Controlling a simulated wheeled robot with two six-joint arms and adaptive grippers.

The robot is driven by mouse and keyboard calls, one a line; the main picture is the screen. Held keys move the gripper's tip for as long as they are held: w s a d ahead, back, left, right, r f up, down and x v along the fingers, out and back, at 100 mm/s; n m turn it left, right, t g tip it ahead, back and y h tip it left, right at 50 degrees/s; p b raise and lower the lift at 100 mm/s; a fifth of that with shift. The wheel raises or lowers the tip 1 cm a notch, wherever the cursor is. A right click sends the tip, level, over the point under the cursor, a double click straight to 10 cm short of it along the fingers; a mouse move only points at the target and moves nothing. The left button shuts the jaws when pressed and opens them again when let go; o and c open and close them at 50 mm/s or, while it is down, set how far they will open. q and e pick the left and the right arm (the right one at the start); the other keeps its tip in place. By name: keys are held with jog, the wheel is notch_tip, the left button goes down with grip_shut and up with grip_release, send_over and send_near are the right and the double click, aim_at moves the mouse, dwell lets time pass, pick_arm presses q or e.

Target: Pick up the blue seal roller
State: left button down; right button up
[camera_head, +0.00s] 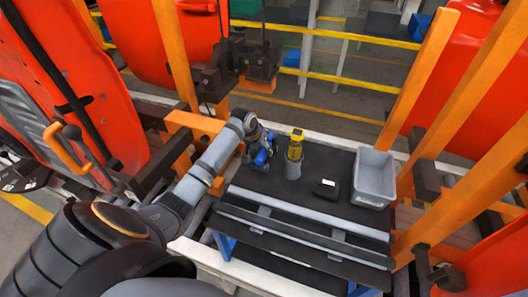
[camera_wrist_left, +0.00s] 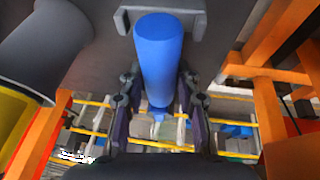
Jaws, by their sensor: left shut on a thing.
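The blue seal roller (camera_wrist_left: 158,60) stands out between the two fingers of my left gripper (camera_wrist_left: 160,92) in the left wrist view. The fingers are shut on it from both sides. In the head view my left gripper (camera_head: 260,146) is at the left end of the black-topped bench (camera_head: 290,200), and only a small part of the blue roller (camera_head: 262,158) shows below it. I cannot tell whether the roller touches the bench top. My right gripper is not in view.
A yellow and black tool (camera_head: 296,143) stands upright in a grey holder just right of my left gripper. A small black box (camera_head: 326,188) lies farther right, then a grey bin (camera_head: 374,178). Orange posts (camera_head: 418,70) and red door panels (camera_head: 472,50) flank the bench.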

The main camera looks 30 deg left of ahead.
pick_arm(q)
notch_tip(320, 180, up, 10)
jog(key=b, duration=0.3)
jog(key=shift+w+f, duration=0.1)
jog(key=shift+f, duration=0.05)
jog(key=shift+r, duration=0.35)
jog(key=c, duration=1.5)
grip_release()
grip_shut()
notch_tip(320, 180, up, 4)
jog(key=p, duration=0.5)
